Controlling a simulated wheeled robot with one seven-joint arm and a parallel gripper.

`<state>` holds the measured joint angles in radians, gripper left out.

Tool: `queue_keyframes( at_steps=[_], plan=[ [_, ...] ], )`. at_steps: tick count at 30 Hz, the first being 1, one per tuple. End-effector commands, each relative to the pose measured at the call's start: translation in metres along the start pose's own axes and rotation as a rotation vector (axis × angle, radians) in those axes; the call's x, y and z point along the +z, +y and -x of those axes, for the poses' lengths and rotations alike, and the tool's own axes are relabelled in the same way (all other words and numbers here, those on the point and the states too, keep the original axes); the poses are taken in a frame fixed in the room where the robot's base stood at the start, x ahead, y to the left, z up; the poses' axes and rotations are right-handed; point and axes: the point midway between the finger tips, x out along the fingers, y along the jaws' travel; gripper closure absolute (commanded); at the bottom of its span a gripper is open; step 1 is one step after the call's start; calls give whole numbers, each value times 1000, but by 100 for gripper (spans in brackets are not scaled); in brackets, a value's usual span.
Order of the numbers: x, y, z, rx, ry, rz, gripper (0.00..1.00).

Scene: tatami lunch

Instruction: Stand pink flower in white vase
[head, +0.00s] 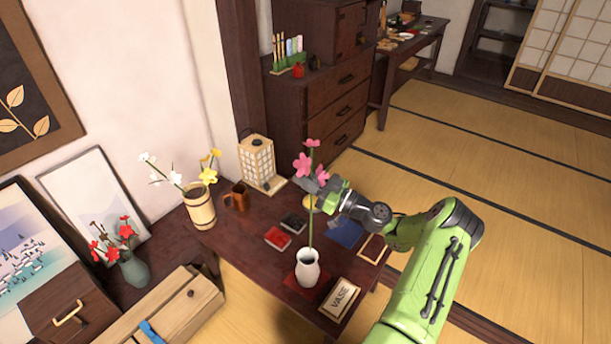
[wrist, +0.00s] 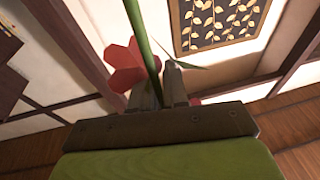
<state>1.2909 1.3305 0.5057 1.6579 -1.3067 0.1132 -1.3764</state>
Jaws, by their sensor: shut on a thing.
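The pink flower (head: 311,172) is upright, with several pink blossoms on a long green stem. My gripper (head: 322,186) is shut on the stem just below the blossoms. The wrist view shows my gripper's fingers (wrist: 159,88) on either side of the green stem (wrist: 146,45), with a blurred pink-red petal (wrist: 124,68) beside it. The white vase (head: 307,270) stands upright on a red mat (head: 291,280) on the low dark table. The stem's lower end shows just above the vase mouth; I cannot tell whether it is inside or behind the rim.
A VASE sign (head: 341,297) lies right of the vase. Behind are a red box (head: 278,238), a dark box (head: 293,222), a blue cloth (head: 345,233), a brown mug (head: 238,197), a lantern (head: 258,163) and a wooden vase of white and yellow flowers (head: 200,209).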

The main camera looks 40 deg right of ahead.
Motion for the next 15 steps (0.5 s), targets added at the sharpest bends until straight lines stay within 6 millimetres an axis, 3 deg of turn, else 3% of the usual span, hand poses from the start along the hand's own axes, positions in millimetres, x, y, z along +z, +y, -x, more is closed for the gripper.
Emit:
queue_keyframes(
  at_steps=[15],
  plan=[
    [52,0,11,-1,1,1,100]
  ],
)
